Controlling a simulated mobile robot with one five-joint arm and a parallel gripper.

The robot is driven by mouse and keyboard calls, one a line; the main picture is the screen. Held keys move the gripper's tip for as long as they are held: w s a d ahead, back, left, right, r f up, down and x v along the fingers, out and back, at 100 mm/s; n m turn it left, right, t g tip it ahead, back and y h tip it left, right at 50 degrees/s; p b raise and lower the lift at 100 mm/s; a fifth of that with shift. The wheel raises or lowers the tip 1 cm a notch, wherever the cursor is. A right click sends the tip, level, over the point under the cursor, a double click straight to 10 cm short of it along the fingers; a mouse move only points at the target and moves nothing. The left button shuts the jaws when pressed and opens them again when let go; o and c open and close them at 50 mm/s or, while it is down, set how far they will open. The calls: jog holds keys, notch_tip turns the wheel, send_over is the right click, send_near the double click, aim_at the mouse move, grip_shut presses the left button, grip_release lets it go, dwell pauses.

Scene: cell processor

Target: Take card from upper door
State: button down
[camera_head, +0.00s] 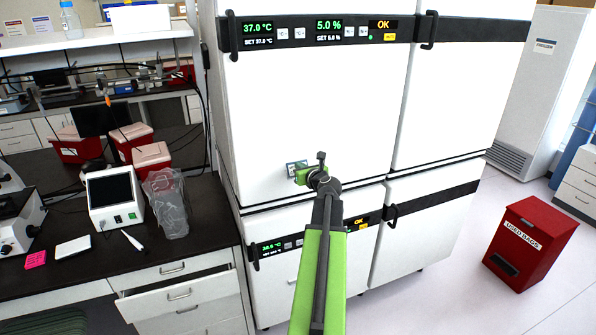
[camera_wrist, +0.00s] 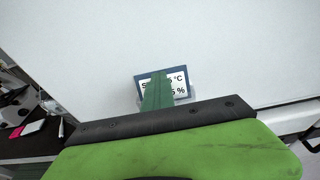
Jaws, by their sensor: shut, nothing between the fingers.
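The card (camera_head: 291,167) is a small white and blue label low on the upper left white door (camera_head: 310,110). In the wrist view the card (camera_wrist: 180,78) faces me with dark print, partly hidden behind my gripper's finger. My gripper (camera_head: 300,176) is at the card's lower right edge in the head view. In the wrist view my gripper (camera_wrist: 157,84) overlaps the middle of the card, shut with nothing held. I cannot tell whether it touches the card. The upper door is closed.
The lower incubator doors (camera_head: 415,235) are closed, with a black handle (camera_head: 391,215). A black bench (camera_head: 90,265) with devices and an open drawer (camera_head: 180,298) stands left. A red used-bags bin (camera_head: 530,245) stands right. The floor before the bin is clear.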

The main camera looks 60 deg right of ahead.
aim_at(296, 154)
jog(key=shift+w+d+r+p, duration=0.15)
jog(key=shift+w+r+p, duration=0.1)
jog(key=shift+r+p, duration=0.15)
notch_tip(296, 154, up, 4)
jog(key=p, duration=0.3)
jog(key=shift+f+p, duration=0.25)
jog(key=shift+p, duration=0.05)
jog(key=shift+f, duration=0.1)
jog(key=c, duration=1.7)
grip_release()
